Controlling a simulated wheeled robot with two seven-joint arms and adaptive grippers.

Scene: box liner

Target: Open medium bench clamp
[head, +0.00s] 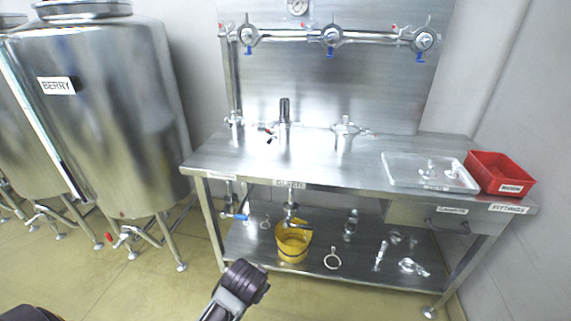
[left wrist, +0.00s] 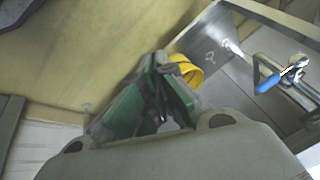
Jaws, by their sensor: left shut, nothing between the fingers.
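Fittings stand along the back of the steel bench (head: 330,160): a left one (head: 235,120), a tall middle one with small red and dark handles (head: 284,112), and a right one with side arms (head: 344,129). I cannot tell which, if any, is the medium bench clamp. My left gripper (left wrist: 158,95) shows in the left wrist view, with green-padded fingers shut and empty. It points toward the floor beside the lower shelf, near the yellow bucket (left wrist: 186,70). In the head view, dark arm parts show at the bottom, with no clear fingertips. My right gripper is not visible.
The yellow bucket (head: 293,243) stands on the lower shelf (head: 330,275) with several loose fittings. A blue-handled valve (head: 236,217) sticks out at left. A clear tray (head: 428,173) and red bin (head: 499,172) sit at right on the bench. Steel tanks (head: 105,110) stand left.

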